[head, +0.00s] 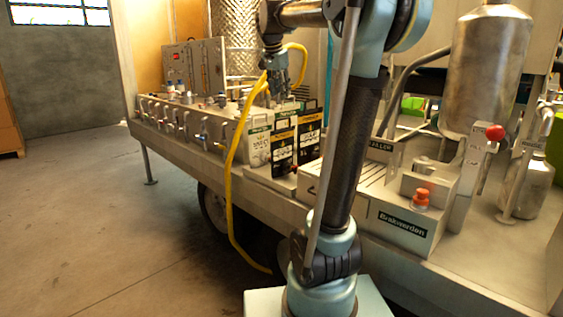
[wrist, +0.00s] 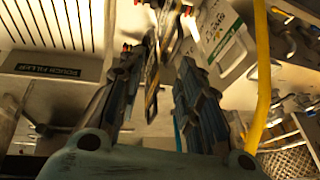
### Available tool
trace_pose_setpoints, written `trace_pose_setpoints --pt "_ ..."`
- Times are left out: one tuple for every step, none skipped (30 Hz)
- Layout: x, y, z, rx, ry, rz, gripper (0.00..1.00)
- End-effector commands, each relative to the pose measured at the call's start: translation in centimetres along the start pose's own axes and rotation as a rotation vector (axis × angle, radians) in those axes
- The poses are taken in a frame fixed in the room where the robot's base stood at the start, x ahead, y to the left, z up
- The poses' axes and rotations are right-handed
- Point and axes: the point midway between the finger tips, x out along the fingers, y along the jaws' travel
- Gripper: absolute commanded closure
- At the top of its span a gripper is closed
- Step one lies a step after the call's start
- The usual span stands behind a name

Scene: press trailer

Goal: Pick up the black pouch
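Two black pouches with yellow and white print stand upright on the trailer's side counter in the head view, a left one (head: 283,153) and a right one (head: 309,139). My gripper (head: 276,95) is above and a little behind them, pointing down. In the wrist view my gripper (wrist: 168,62) has its two fingers apart. A dark pouch edge (wrist: 153,98) shows between the fingers, nearer the left one; I cannot tell whether they touch. Which of the two pouches this is, I cannot tell.
White-and-green pouches stand beside the black ones, one at the left (head: 258,146); a white pouch (wrist: 222,38) is also close to the right finger. A yellow hose (head: 232,165) hangs left of them. The pouch filler's grated box (head: 362,178) is at right.

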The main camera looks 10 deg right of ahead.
Motion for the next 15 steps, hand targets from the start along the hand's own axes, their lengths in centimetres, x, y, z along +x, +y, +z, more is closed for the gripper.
trace_pose_setpoints --pt "-0.4 -1.1 -0.6 0.021 0.006 -0.002 0.67" --pt "-0.5 -1.6 -0.9 0.032 0.01 -0.003 0.67" --pt "-0.7 -2.1 -1.2 0.047 0.014 -0.005 0.67" --pt "-0.8 -2.4 -1.4 0.054 0.016 -0.005 0.67" --pt "-0.9 -2.7 -1.5 0.062 0.018 -0.006 0.67" --pt "-0.9 -2.9 -1.7 0.069 0.02 -0.007 0.67" --pt "-0.8 -3.0 -1.7 0.072 0.021 -0.007 0.67" --pt "-0.6 -3.1 -1.8 0.074 0.021 -0.007 0.67" --pt "-0.2 -3.1 -1.8 0.076 0.022 -0.007 0.67" --pt "0.2 -3.1 -1.8 0.077 0.022 -0.007 0.67" --pt "0.7 -3.1 -1.8 0.077 0.022 -0.007 0.67" --pt "1.3 -3.1 -1.8 0.077 0.022 -0.007 0.67" --pt "1.9 -3.1 -1.8 0.077 0.022 -0.007 0.67" --pt "2.4 -3.1 -1.9 0.077 0.022 -0.007 0.67" --pt "3.1 -3.1 -1.9 0.077 0.022 -0.007 0.67"
